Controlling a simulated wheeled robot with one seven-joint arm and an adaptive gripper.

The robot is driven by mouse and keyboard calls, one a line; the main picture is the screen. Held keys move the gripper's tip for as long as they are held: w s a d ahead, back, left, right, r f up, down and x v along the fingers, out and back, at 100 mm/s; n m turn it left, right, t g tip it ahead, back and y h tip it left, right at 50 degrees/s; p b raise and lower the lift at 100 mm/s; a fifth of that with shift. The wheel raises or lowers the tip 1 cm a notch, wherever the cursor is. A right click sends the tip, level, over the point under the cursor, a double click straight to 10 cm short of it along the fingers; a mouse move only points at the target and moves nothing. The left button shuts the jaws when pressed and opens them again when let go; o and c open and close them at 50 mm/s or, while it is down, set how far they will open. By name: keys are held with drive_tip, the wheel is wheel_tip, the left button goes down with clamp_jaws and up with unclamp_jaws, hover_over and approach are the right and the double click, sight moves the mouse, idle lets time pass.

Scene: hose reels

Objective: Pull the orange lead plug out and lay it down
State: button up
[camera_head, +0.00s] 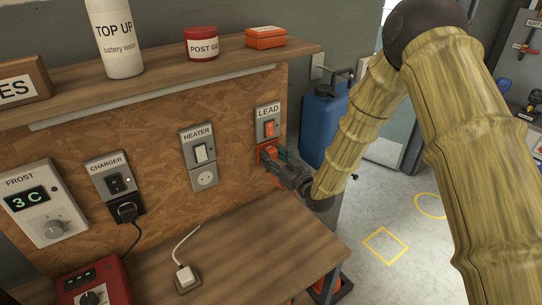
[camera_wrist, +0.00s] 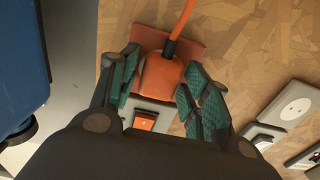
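The orange lead plug (camera_wrist: 160,76) sits at the wall panel, with its orange cord (camera_wrist: 181,20) leading away from a black collar. In the head view, orange parts (camera_head: 267,154) show just under the LEAD switch (camera_head: 269,128); my gripper hides most of the plug there. My gripper (camera_head: 283,163) reaches in at the panel from the right. In the wrist view, my gripper's green-padded fingers (camera_wrist: 160,77) stand on both sides of the plug, very close to its sides. Whether they press on it I cannot tell.
The wooden bench (camera_head: 250,241) below has free room on its right part. A white plug (camera_head: 185,277) with a cord lies on it, and a red box (camera_head: 94,285) stands at left. A blue container (camera_head: 322,125) stands right of the panel. A shelf (camera_head: 170,72) overhangs the panel.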

sight(274, 157)
clamp_jaws()
drive_tip(key=shift+s+d, duration=0.45)
drive_tip(key=shift+s, duration=0.15)
drive_tip(key=shift+s+d, duration=0.35)
drive_tip(key=shift+s, duration=0.15)
drive_tip(key=shift+s+d, duration=0.15)
drive_tip(key=shift+s, duration=0.05)
drive_tip(key=shift+v, duration=1.25)
drive_tip(key=shift+s, duration=0.15)
